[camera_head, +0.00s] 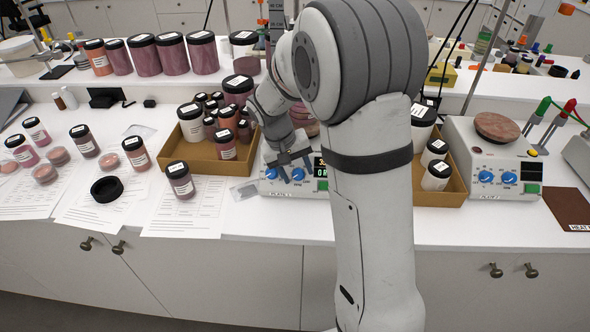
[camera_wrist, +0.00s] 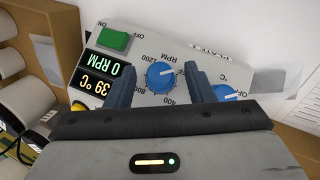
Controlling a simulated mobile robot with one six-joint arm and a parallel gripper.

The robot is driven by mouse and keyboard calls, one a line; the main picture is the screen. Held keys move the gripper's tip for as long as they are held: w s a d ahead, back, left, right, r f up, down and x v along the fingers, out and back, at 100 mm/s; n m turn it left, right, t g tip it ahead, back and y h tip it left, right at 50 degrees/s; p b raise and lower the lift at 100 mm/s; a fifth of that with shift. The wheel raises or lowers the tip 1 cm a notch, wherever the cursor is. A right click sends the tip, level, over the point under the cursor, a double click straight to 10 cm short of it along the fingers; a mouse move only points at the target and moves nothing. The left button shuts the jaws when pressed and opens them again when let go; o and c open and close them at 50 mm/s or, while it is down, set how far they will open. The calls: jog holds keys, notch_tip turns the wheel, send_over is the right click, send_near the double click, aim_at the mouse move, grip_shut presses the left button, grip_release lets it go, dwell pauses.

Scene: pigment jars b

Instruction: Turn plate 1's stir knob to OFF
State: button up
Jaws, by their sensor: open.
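The near hot plate (camera_head: 310,191) stands in the middle of the bench, partly hidden by my arm. In the wrist view its panel (camera_wrist: 205,38) is turned around, with a partly readable plate label. My gripper (camera_head: 291,163) is open at the panel. In the wrist view its fingers (camera_wrist: 160,72) stand on both sides of the blue RPM stir knob (camera_wrist: 158,79); I cannot tell whether they touch it. The knob's white pointer points toward a partly covered OFF mark by the right finger. The display (camera_wrist: 102,75) reads 0 RPM and 39 °C. The °C knob (camera_wrist: 222,94) sits beside the right finger.
A second hot plate (camera_head: 489,191) stands at the right. Cardboard trays of jars stand left (camera_head: 200,164) and right (camera_head: 452,196) of the near plate. Loose jars, a black lid (camera_head: 107,188) and paper sheets (camera_head: 185,216) lie at the left.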

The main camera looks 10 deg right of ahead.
jog(key=v, duration=0.8)
jog(key=shift+b, duration=0.35)
jog(key=s+d+r+t+y, duration=0.2)
jog(key=s+t+y, duration=0.1)
jog(key=s, duration=1.9)
jog(key=shift+d, duration=0.2)
